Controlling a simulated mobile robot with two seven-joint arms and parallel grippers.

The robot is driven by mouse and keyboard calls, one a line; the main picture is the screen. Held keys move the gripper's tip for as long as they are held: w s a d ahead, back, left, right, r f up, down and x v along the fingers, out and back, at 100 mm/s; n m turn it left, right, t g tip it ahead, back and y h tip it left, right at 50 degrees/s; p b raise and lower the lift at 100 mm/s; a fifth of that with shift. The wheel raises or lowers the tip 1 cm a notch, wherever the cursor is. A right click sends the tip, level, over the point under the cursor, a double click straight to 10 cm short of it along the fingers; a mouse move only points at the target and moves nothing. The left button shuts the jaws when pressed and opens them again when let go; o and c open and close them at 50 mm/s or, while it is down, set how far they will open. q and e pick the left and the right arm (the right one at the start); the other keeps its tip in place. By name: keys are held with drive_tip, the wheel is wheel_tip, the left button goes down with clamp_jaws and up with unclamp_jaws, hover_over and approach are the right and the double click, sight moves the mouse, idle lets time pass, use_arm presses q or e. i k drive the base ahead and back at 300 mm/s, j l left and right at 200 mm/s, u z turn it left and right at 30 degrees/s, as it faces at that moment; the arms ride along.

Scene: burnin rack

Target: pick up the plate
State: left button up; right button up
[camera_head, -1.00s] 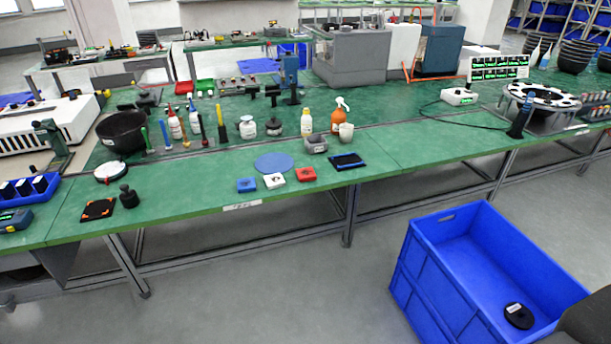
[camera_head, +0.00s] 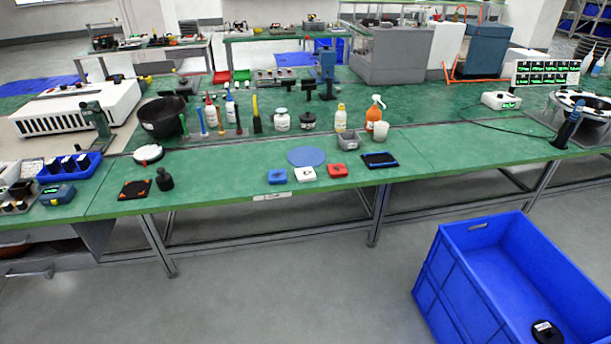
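A flat round blue plate-like disc (camera_head: 306,156) lies on the green workbench (camera_head: 230,180) near its front, left of the grey cup-like holder. A thin black square plate with orange corners (camera_head: 135,190) lies near the front edge at the left. A black rectangular pad with blue edges (camera_head: 380,160) lies to the right of the disc. I cannot tell which of these is the plate meant. Neither of my grippers is in view.
Bottles, including an orange spray bottle (camera_head: 375,118), and a black bowl (camera_head: 163,117) stand behind. A blue crate (camera_head: 440,285) stands on the floor at the right; the floor in front is clear.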

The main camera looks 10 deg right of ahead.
sight(304, 174)
drive_tip(key=z, duration=0.75)
drive_tip(key=j+z, duration=0.2)
drive_tip(key=z, duration=0.15)
drive_tip(key=i+j+z, duration=0.1)
drive_tip(key=j+z, duration=0.35)
drive_tip(key=z, duration=0.2)
drive_tip(key=k+j+z, duration=0.1)
drive_tip(key=j+z, duration=0.35)
drive_tip(key=j, duration=0.9)
drive_tip(key=k+j, duration=0.1)
drive_tip(key=j, duration=0.35)
drive_tip(key=z, duration=0.05)
